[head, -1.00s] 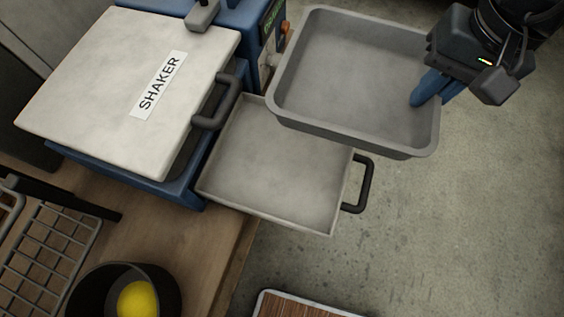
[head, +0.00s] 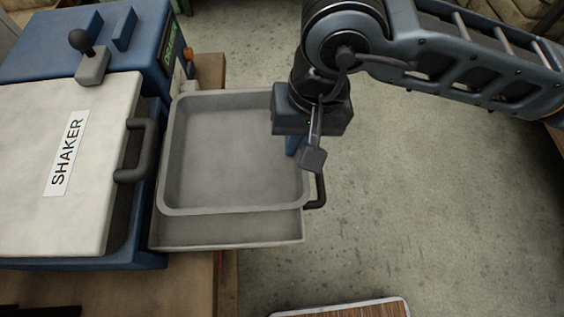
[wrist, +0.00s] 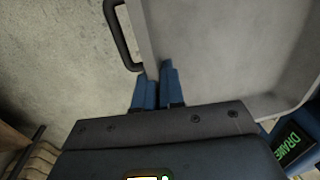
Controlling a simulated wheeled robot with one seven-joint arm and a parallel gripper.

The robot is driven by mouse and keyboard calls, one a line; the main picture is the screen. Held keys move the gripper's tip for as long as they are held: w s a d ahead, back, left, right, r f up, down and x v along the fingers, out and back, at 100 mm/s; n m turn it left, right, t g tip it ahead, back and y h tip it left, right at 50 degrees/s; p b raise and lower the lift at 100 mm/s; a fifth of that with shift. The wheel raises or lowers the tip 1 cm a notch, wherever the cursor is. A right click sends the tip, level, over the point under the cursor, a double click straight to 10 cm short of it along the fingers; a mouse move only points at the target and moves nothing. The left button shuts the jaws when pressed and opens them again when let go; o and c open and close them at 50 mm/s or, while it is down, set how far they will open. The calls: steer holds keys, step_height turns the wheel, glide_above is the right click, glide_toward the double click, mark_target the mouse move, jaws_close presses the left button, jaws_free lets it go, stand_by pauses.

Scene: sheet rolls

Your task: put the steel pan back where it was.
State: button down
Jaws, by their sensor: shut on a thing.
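The steel pan (head: 235,150) is an empty grey rectangular tray, roughly level. It is over the pulled-out drawer (head: 230,232) at the right of the blue machine, covering most of it. The drawer's near strip and black handle (head: 318,190) show past the pan. I cannot tell whether the pan touches the drawer. My gripper (head: 292,146) is shut on the pan's right wall. In the wrist view the blue fingers (wrist: 156,74) pinch the wall of the pan (wrist: 225,45), with the drawer handle (wrist: 117,35) beside them.
The blue machine (head: 80,40) with a white lid marked SHAKER (head: 60,200) and a black lid handle (head: 136,150) stands close at the left of the pan. A brown-topped board (head: 350,310) is at the bottom edge. The concrete floor at the right is clear.

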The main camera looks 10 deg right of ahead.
mark_target(286, 165)
steer(key=shift+s+a+f+p, duration=0.3)
steer(key=shift+s+a+f, duration=0.8)
steer(key=shift+a, duration=0.15)
steer(key=shift+f+p, duration=0.4)
steer(key=shift+f, duration=1.5)
steer(key=shift+f, duration=0.15)
steer(key=c, duration=1.7)
jaws_free()
steer(key=shift+o, duration=0.9)
steer(key=r, duration=0.4)
steer(key=d+r+b, duration=0.1)
steer(key=r, duration=0.3)
steer(key=r+b, duration=0.1)
steer(key=r, duration=0.3)
steer(key=shift+d+r, duration=0.1)
steer(key=shift+d, duration=0.25)
